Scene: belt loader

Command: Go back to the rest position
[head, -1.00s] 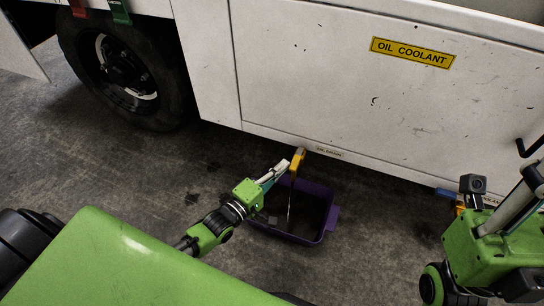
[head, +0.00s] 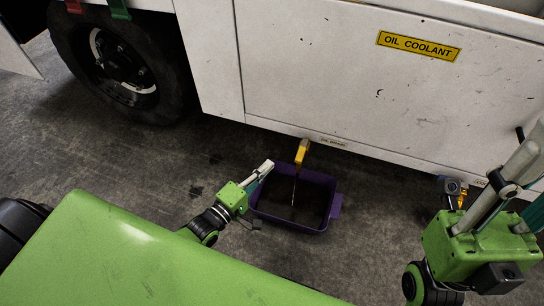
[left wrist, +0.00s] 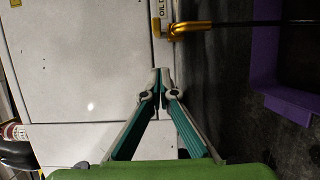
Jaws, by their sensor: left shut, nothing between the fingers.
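My left gripper (head: 268,166) is shut and empty, just left of the yellow valve handle (head: 301,152) under the white vehicle's side panel. A gap separates its tips from the handle. In the left wrist view its tips (left wrist: 158,73) meet, and the yellow valve (left wrist: 188,28) is above and right of them. A thin dark stream (head: 294,187) runs down from the valve into the purple bin (head: 336,204). My right gripper (head: 522,172) is at the right edge, its fingers partly cut off; its opening cannot be made out.
The white panel (head: 330,80) with the yellow OIL COOLANT label (head: 418,46) rises behind the bin. A black wheel (head: 125,65) is at the upper left. A second yellow fitting (head: 462,198) is low at the right. Dark floor (head: 110,165) lies clear at the left.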

